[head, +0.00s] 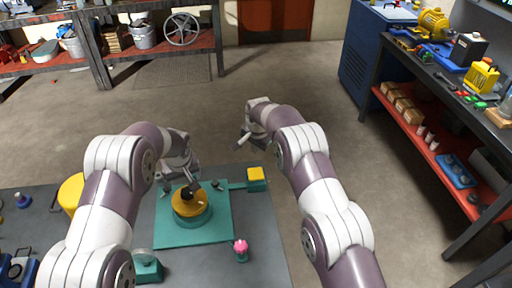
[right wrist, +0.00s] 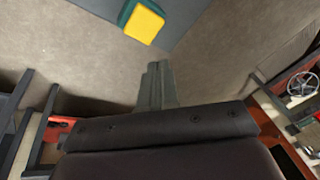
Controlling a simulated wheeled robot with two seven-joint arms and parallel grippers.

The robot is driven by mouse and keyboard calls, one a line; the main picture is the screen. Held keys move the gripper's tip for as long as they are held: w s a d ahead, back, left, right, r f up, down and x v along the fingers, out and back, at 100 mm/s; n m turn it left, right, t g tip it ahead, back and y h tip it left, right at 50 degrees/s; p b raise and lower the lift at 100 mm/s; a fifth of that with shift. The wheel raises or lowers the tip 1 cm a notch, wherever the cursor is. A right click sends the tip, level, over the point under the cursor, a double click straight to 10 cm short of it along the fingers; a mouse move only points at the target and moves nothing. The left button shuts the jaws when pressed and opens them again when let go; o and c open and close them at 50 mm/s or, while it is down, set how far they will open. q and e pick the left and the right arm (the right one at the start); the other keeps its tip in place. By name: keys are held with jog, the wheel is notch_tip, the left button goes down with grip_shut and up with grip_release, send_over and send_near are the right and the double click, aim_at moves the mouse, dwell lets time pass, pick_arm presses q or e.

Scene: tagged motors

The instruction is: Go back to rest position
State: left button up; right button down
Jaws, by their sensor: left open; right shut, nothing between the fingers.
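My left gripper (head: 182,181) is open, with its fingers at the back edge of a yellow-orange round part (head: 192,208) on a teal plate (head: 215,238). A dark piece shows on top of the round part; I cannot tell whether the fingers touch it. My right gripper (head: 241,143) is shut and empty, beyond the table's far edge and above the floor. Its closed fingers also show in the right wrist view (right wrist: 157,85).
A teal block with a yellow top (head: 256,174) stands at the table's (head: 265,220) far right corner. A pink-topped teal piece (head: 241,249) stands nearer. A yellow cylinder (head: 72,192) is partly behind my left arm. A loaded workbench (head: 430,82) stands right. The floor between is clear.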

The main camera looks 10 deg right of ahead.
pick_arm(q)
jog(key=shift+r, duration=0.5)
jog(key=shift+f, duration=0.1)
pick_arm(e)
jog(key=shift+r, duration=0.25)
